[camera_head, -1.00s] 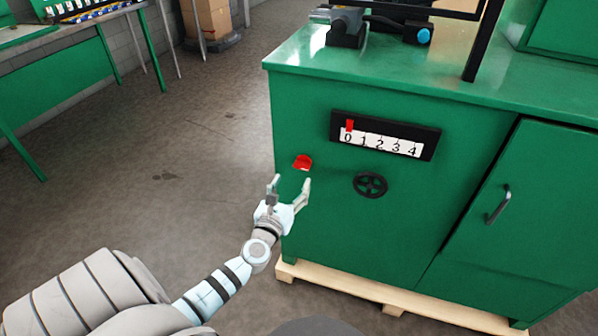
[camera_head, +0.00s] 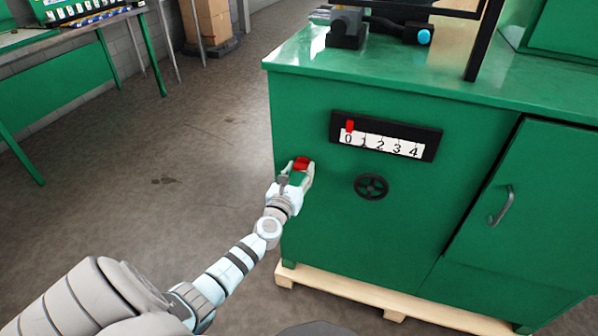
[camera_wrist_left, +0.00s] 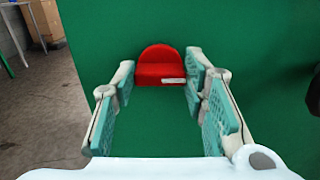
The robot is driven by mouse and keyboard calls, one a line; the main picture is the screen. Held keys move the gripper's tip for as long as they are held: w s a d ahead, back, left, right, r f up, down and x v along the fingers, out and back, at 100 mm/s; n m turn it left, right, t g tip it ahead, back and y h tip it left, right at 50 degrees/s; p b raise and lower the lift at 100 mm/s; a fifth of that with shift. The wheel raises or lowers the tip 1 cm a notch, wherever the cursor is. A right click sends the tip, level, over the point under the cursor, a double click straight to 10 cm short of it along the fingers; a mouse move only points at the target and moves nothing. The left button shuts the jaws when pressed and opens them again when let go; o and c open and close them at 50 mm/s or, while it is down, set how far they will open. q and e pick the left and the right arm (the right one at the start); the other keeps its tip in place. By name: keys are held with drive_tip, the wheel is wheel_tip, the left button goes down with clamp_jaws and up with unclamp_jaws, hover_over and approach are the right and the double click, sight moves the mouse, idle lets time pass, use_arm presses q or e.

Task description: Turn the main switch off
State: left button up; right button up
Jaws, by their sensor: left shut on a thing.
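The red main switch (camera_head: 301,163) sits on the front of the green cabinet, near its left edge. In the left wrist view the switch (camera_wrist_left: 160,66) shows a rounded top and a ledge across its lower part. My left gripper (camera_head: 299,173) is at the switch, shut on it, with one finger on each side. In the left wrist view the fingertips of my left gripper (camera_wrist_left: 160,75) flank the switch. My right gripper is not in view.
The green cabinet (camera_head: 330,220) stands on a wooden pallet (camera_head: 345,290). A black scale panel (camera_head: 436,140) with a red pointer (camera_head: 350,125) at 0 and a black handwheel (camera_head: 371,187) are right of the switch. A cabinet door handle (camera_head: 501,205) is farther right.

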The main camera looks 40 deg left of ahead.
use_arm(q)
drive_tip(key=shift+n, duration=0.4)
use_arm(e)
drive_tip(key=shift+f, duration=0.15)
use_arm(q)
drive_tip(key=n+b, duration=0.1)
drive_tip(key=n, duration=0.1)
drive_tip(key=shift+n, duration=0.3)
drive_tip(key=n+b, duration=0.1)
drive_tip(key=n, duration=0.1)
drive_tip(key=shift+f+n, duration=0.1)
drive_tip(key=shift+n, duration=0.3)
drive_tip(key=n+b, duration=0.1)
drive_tip(key=n, duration=0.1)
drive_tip(key=shift+a+n, duration=0.1)
drive_tip(key=shift+n, duration=0.3)
drive_tip(key=shift+f+n+b, duration=0.15)
drive_tip(key=shift+n+b, duration=1.5)
drive_tip(key=shift+n, duration=2.95)
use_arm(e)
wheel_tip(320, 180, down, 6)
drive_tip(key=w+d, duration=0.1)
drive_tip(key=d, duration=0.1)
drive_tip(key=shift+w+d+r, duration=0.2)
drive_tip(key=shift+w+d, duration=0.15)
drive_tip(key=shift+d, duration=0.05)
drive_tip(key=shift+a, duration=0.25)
